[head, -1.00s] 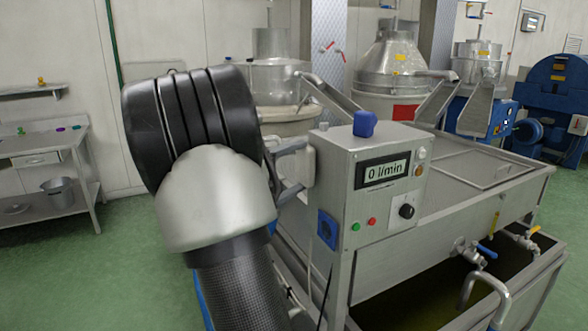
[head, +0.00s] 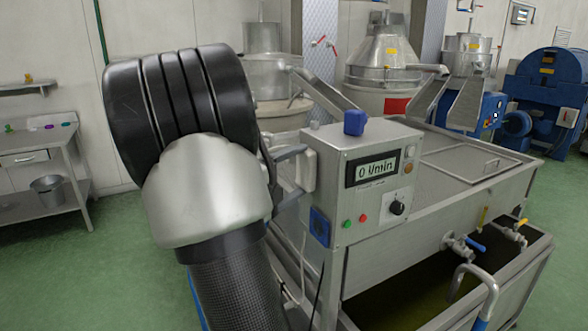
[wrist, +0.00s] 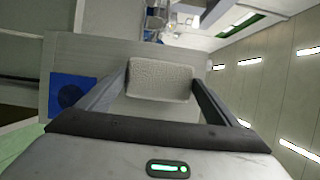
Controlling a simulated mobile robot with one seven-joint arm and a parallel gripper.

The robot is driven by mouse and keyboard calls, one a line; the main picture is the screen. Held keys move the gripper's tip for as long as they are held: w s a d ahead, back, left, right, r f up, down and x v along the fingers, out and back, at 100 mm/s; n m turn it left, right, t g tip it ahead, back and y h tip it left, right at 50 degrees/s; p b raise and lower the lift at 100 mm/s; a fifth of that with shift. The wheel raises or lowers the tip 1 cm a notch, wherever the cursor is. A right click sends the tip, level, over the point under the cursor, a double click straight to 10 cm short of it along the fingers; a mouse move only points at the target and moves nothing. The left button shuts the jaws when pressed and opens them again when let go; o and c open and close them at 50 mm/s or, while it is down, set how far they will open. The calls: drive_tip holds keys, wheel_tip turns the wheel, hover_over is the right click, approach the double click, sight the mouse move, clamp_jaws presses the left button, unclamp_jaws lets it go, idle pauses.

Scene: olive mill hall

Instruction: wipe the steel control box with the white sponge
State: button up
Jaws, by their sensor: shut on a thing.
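The steel control box (head: 375,207) stands on the edge of a steel tank, with a "0 l/min" display, a black knob, green and red buttons and a blue socket on its side. My gripper (head: 296,178) is at the box's left side, partly hidden behind my arm in the head view. It is shut on the white sponge (wrist: 160,82), which shows between both fingers in the wrist view. The sponge (head: 308,170) is close against the box's left side; whether it touches is hard to tell. The blue socket (wrist: 72,92) is left of the fingers in the wrist view.
A blue block (head: 355,123) sits on top of the box. The steel tank (head: 440,170) extends right, with valves and a tap (head: 480,285) at its front. Metal mill vessels stand behind.

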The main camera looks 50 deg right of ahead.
drive_tip(key=shift+d+r+p, duration=0.1)
drive_tip(key=shift+r+p, duration=0.05)
drive_tip(key=shift+p, duration=0.3)
drive_tip(key=w, duration=0.1)
drive_tip(key=w+d+p, duration=0.1)
drive_tip(key=w+p, duration=0.1)
drive_tip(key=shift+w+d, duration=0.3)
drive_tip(key=w+a+p, duration=0.2)
drive_tip(key=a+p, duration=0.2)
drive_tip(key=a, duration=0.1)
drive_tip(key=shift+a, duration=0.4)
